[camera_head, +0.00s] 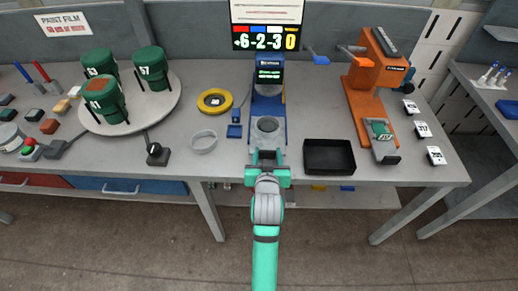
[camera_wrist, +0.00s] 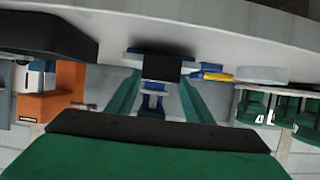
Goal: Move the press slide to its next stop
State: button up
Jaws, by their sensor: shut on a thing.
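A blue station (camera_head: 282,108) with a small lit screen stands upright at the middle of the bench. My gripper (camera_head: 268,156) is at the bench's front edge, in line with the station. In the wrist view, my gripper's green fingers (camera_wrist: 160,97) are shut on a dark block (camera_wrist: 160,66) at the station's front, likely the slide's handle. My fingers hide part of the handle. An orange press (camera_head: 362,95) stands to the right, with a green-topped piece (camera_head: 379,131) on its base.
Several green tins stand on a round turntable (camera_head: 160,103) at left. A display (camera_head: 268,25) reads 6-2-3 0.

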jog(key=shift+s+a+f, duration=0.1)
jog(key=shift+s+f, duration=0.05)
jog(key=shift+s, duration=0.1)
jog(key=o, duration=1.5)
jog(key=shift+w, duration=0.1)
